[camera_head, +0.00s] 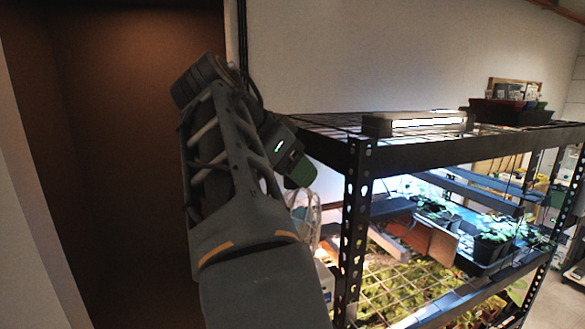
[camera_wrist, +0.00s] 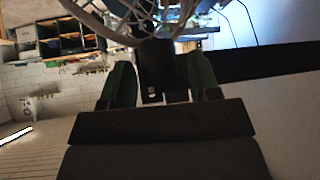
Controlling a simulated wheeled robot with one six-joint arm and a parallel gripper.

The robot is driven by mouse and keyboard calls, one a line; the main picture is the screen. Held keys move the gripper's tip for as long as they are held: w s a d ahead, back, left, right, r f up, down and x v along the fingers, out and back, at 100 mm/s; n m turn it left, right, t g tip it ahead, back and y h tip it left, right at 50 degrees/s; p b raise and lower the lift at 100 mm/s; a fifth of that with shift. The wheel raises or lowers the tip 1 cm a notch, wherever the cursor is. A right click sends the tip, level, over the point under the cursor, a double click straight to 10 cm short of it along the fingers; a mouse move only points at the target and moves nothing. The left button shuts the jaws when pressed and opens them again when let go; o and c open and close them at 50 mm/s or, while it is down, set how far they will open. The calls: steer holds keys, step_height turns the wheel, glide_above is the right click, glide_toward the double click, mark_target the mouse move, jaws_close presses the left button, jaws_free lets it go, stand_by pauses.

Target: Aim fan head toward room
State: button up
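The fan's white wire cage (camera_head: 303,212) shows in the head view behind my arm, beside the rack's near post; much of it is hidden. In the wrist view the round cage (camera_wrist: 150,22) fills the top middle, just beyond my fingertips. A dark block (camera_wrist: 162,68), which looks like the fan's housing, lies between the fingers. My gripper (camera_wrist: 160,62) has its two green fingers apart, one on each side of this block. I cannot tell whether they press on it. In the head view my gripper (camera_head: 300,172) is at the fan, with its fingers mostly hidden.
A black metal rack (camera_head: 355,215) stands at the right, with lit seedling trays (camera_head: 490,245) on its shelves. A light bar (camera_head: 415,123) and a black tray (camera_head: 508,112) lie on the top shelf. A brown panel (camera_head: 125,150) is at the left.

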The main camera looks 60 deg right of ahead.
steer(key=p+v, duration=0.4)
steer(key=v, duration=0.3)
steer(key=shift+r, duration=0.2)
steer(key=shift+w+a, duration=0.1)
steer(key=shift+a, duration=0.1)
stand_by(0.7)
